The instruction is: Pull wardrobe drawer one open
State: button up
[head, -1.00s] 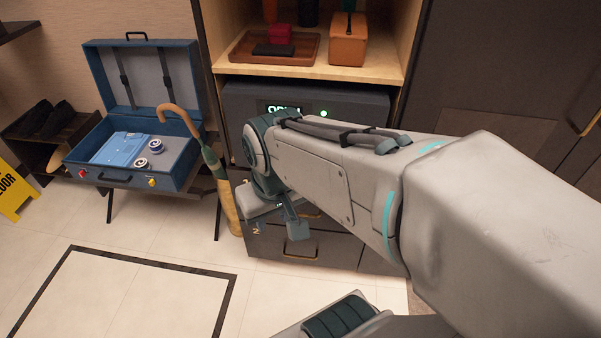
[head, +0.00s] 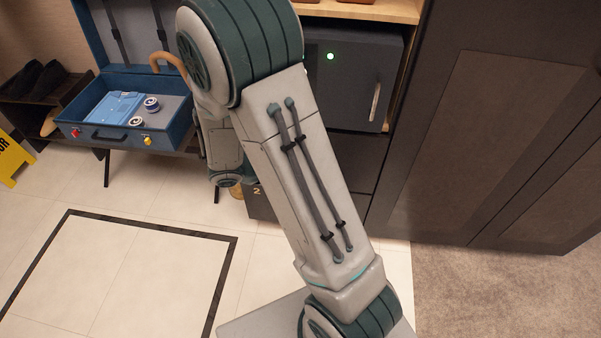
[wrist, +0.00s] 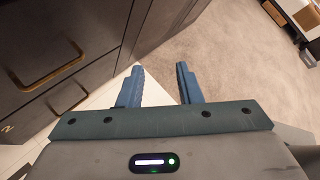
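The dark wardrobe drawers (head: 360,158) stand under the safe in the head view, mostly hidden behind my arm. The strip right of my arm looks flush. A label "2" (head: 257,190) shows at the lower left; no label for drawer one is readable. In the wrist view, dark drawer fronts (wrist: 95,35) fill the left side, with a brass handle (wrist: 52,72) and a "2" at the lower left. My gripper (wrist: 160,78) is open and empty, to the right of that handle and apart from it. The head view hides its fingers behind my arm.
A dark safe (head: 350,75) with a green light sits above the drawers. A blue suitcase (head: 125,112) on a stand and a cane handle (head: 168,62) are at left. Tall dark doors (head: 480,140) stand at right. Tile and carpet (head: 480,290) are clear in front.

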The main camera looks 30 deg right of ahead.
jog(key=w+a+f+n+t+b, duration=0.1)
jog(key=w+a+f+n+t, duration=0.15)
jog(key=f+n, duration=0.4)
jog(key=w+a+f+n+t+h+b, duration=0.1)
jog(key=w+f+n+t+b, duration=0.1)
jog(key=w+f+n+t, duration=0.35)
jog(key=w+a+f+n+t+b, duration=0.1)
jog(key=f+n+t, duration=0.1)
jog(key=f+n, duration=0.55)
jog(key=shift+n, duration=0.35)
jog(key=x, duration=0.4)
jog(key=b+x, duration=0.1)
jog(key=x, duration=0.4)
jog(key=r+x, duration=0.1)
jog(key=x, duration=0.3)
jog(key=shift+w+d+b, duration=0.2)
jog(key=shift+d+b, duration=0.05)
jog(key=shift+b, duration=0.1)
grip_shut()
